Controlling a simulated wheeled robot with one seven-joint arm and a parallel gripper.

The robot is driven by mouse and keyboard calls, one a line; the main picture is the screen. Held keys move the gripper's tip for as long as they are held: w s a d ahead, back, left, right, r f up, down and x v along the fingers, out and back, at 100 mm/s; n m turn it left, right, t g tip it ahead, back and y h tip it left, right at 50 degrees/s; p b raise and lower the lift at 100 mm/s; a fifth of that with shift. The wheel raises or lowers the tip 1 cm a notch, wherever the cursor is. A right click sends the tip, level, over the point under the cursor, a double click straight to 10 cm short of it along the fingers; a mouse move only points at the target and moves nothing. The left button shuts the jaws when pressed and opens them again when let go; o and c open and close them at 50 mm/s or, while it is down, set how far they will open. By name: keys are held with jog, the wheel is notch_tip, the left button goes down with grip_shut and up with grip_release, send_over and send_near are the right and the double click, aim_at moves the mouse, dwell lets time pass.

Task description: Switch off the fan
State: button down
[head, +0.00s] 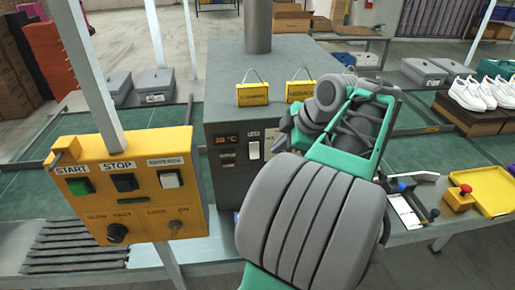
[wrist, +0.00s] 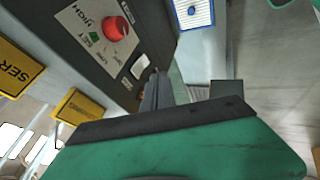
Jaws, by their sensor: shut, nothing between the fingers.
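A grey machine (head: 225,110) stands in the middle of the head view. The wrist view shows a white rocker switch (wrist: 140,67) beside a red knob (wrist: 117,27) on the machine's dark front. I cannot tell its on or off position. My gripper (wrist: 157,88) is shut and empty, with its tips close to that switch; touching or apart is unclear. In the head view my arm hides the gripper and part of the machine's front.
A yellow control box (head: 130,190) with START, STOP and a third switch stands at left. Yellow tags (head: 252,94) hang on the machine. A red button on a yellow base (head: 459,197) and a yellow tray (head: 495,190) lie at right. White shoes (head: 475,93) stand behind.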

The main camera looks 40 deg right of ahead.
aim_at(255, 151)
jog(key=shift+a, duration=0.1)
jog(key=w+f+p, duration=0.1)
jog(key=w+f, duration=0.2)
jog(key=w+d+f, duration=0.1)
jog(key=w+f, duration=0.2)
jog(key=w+f+p, duration=0.1)
jog(key=w+f, duration=0.2)
jog(key=shift+d+p, duration=0.3)
jog(key=shift+d, duration=0.1)
jog(key=f+b, duration=0.1)
jog(key=b, duration=0.3)
jog(key=shift+w+d+f+t+b, duration=0.1)
jog(key=shift+f+t+b, duration=0.2)
jog(key=shift+t, duration=0.1)
jog(key=shift+w+d+r+h+p, duration=0.1)
jog(key=shift+r+h+p, duration=0.2)
jog(key=shift+r+p, duration=1)
jog(key=shift+r+b, duration=0.35)
jog(key=shift+b, duration=0.05)
